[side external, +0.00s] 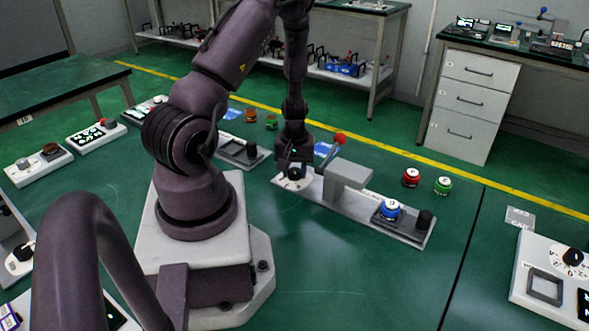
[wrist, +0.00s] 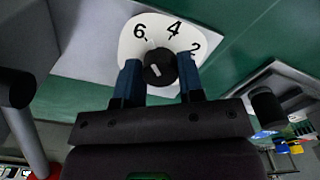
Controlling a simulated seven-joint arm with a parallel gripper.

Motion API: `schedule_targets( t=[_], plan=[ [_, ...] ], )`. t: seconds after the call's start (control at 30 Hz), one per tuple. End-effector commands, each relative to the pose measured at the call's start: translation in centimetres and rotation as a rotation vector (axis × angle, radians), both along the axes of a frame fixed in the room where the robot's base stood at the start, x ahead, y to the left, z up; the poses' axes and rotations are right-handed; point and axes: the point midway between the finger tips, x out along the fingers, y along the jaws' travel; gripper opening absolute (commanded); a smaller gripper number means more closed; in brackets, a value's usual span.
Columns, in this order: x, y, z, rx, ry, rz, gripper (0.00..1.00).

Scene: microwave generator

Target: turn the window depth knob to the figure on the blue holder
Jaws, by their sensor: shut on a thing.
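My gripper (side external: 294,163) is over the left end of a long grey plate, at a white dial. In the wrist view my gripper (wrist: 159,72) has its two blue fingers on either side of a black dial knob (wrist: 160,67), shut on it. The knob has a short, slanted white mark. The white dial (wrist: 134,46) shows 6, 4 and 2; its lower part is hidden. I cannot tell which figure the mark points to. A blue round holder (side external: 390,209) with a white top stands on a dark pad at the plate's right end. Its figure is too small to read.
A grey block (side external: 347,180) rises from the plate, right of my gripper. A lever with a red ball (side external: 340,139) stands close behind it. A black knob (side external: 424,220) is beside the blue holder. Red (side external: 411,178) and green (side external: 443,186) holders stand behind the plate.

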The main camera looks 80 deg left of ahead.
Motion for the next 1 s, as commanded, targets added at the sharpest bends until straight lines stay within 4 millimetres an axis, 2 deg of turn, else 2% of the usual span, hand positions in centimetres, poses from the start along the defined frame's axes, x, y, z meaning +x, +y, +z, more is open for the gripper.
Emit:
schedule_targets(
  t=[0.33,0.83,0.87,0.93,0.97,1.0],
  plan=[
    [0.01,-0.04,0.08,-0.002,0.0,0.127,0.12],
    [0.0,-0.04,0.09,-0.002,-0.001,0.144,0.12],
    [0.0,-0.04,0.09,-0.002,-0.001,0.144,0.4],
    [0.0,-0.02,0.09,-0.001,-0.001,0.144,0.56],
    [0.0,-0.02,0.09,-0.001,-0.001,0.144,0.61],
    [0.0,-0.02,0.08,-0.001,-0.001,0.144,0.61]
  ],
)
